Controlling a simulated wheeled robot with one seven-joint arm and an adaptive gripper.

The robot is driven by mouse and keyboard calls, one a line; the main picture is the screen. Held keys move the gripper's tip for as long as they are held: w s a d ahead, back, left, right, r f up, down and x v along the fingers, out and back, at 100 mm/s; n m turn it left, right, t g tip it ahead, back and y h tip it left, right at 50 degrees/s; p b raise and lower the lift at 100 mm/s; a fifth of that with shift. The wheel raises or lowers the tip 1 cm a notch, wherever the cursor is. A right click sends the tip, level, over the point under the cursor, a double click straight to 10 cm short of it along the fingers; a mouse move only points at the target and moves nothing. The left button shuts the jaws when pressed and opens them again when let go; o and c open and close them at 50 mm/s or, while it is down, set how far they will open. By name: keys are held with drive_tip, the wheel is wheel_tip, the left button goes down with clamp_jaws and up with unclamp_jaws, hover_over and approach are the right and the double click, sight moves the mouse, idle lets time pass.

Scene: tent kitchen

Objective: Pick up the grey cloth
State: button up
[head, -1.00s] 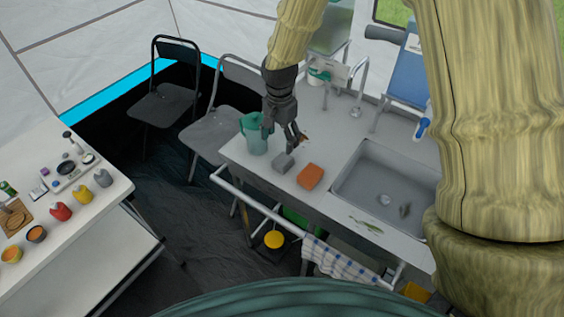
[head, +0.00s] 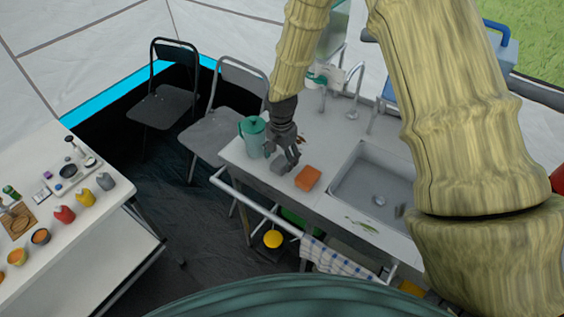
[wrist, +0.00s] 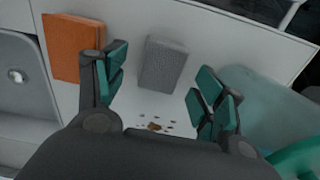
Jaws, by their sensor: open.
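The grey cloth (wrist: 163,64) is a small folded grey block lying on the white counter. In the wrist view it sits between and just beyond the two teal-padded fingertips of my gripper (wrist: 160,88), with nothing held. In the head view my gripper (head: 284,160) is above the cloth (head: 279,167), which is partly hidden behind the fingers. The fingers are spread open. I cannot tell whether either finger touches the cloth.
An orange sponge-like block (head: 308,178) lies right of the cloth, and a teal pitcher (head: 252,137) stands left. The sink (head: 372,185) is further right. Brown crumbs (wrist: 155,126) lie on the counter. A rail (head: 255,207) runs along the front edge.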

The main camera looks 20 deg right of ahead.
sight(282, 161)
drive_tip(key=shift+d+f+p, duration=0.1)
drive_tip(key=shift+f+p, duration=0.35)
drive_tip(key=shift+f, duration=1.05)
drive_tip(key=shift+c, duration=0.2)
drive_tip(key=c, duration=0.9)
